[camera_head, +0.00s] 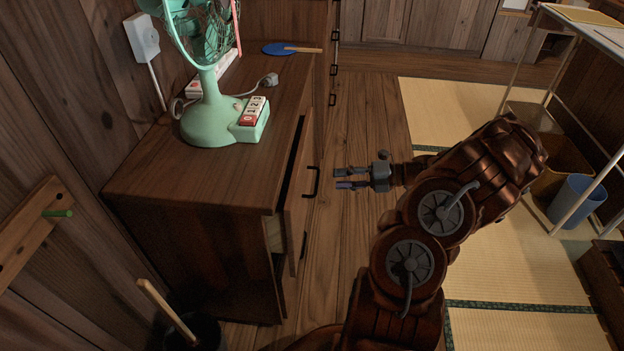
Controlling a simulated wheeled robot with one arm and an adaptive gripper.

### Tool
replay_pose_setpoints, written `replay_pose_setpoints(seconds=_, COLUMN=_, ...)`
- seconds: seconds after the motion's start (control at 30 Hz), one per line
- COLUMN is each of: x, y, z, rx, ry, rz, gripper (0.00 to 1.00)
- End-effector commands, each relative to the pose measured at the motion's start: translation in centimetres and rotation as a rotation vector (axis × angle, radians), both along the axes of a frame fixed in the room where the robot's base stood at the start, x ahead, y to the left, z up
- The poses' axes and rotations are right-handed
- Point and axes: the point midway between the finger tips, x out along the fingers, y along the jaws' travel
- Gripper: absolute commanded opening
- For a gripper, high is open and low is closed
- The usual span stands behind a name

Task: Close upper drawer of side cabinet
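The wooden side cabinet (190,230) stands against the wall on the left. Its upper drawer (298,195) is pulled partly out, with a dark gap between its front and the cabinet body. The drawer front carries a dark handle (313,182) on its outer face. My gripper (338,178) is to the right of the handle and points left toward it. Its two fingers are spread apart with nothing between them. A small gap shows between the fingertips and the handle in this view. The lower part of the cabinet front is mostly hidden behind the open drawer.
A green fan (215,108) stands on the cabinet, with a blue paddle (280,48) behind it. A dark bucket (195,335) with a stick is at the cabinet's near side. A blue bin (577,200) is by a rack at right. Tatami (520,265) lies clear beyond my arm.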

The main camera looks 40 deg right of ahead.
Motion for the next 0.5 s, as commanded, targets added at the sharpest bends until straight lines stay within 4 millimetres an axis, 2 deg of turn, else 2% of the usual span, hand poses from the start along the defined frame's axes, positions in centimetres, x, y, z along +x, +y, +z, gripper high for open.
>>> replay_pose_setpoints(seconds=0.5, x=4.2, y=5.0, z=-1.5, rx=0.001, ry=0.001, rz=0.005, gripper=0.35)
